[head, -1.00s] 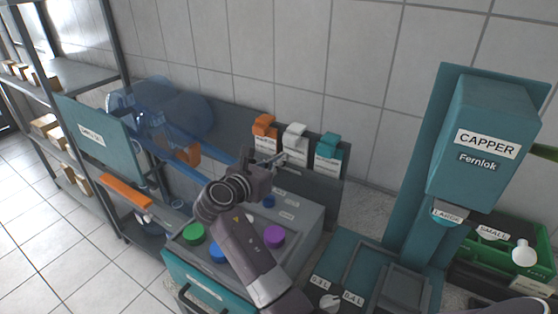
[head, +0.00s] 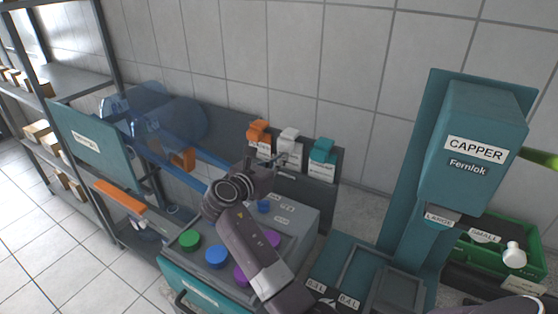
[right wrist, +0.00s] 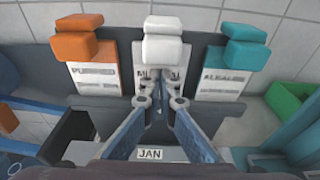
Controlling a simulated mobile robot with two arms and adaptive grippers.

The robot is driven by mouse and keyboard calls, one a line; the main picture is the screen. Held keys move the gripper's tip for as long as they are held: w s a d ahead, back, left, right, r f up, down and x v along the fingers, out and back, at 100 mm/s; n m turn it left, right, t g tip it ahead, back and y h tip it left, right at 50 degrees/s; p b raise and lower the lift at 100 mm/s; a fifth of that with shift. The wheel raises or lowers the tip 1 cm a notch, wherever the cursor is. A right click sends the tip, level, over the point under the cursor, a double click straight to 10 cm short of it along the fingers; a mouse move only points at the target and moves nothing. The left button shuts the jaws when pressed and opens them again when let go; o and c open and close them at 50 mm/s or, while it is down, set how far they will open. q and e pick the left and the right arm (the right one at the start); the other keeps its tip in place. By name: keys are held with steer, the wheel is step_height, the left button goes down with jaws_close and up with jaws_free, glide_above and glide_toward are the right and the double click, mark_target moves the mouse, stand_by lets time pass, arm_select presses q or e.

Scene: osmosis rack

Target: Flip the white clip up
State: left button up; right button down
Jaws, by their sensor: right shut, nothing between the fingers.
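The white clip (head: 289,133) is the middle one of three clips along the top of a dark panel behind the grey control box. In the right wrist view the white clip (right wrist: 163,45) is at top centre, above a white label card (right wrist: 148,79) that is partly hidden by my fingers. My right gripper (head: 279,161) is shut and empty. In the right wrist view its fingertips (right wrist: 161,86) are just below the clip, in front of the card; I cannot tell whether they touch. My left gripper is not in view.
An orange clip (right wrist: 77,38) and a teal clip (right wrist: 246,47) flank the white one closely. Below my arm is a control box with green (head: 189,239), blue and purple knobs. The teal capper (head: 470,150) stands right, a green crate (head: 487,262) beside it. Shelves stand left.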

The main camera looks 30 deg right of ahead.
steer(key=shift+x, duration=1)
steer(key=shift+s+a+r+p, duration=0.15)
steer(key=shift+a+r+p, duration=0.1)
steer(key=shift+p, duration=0.65)
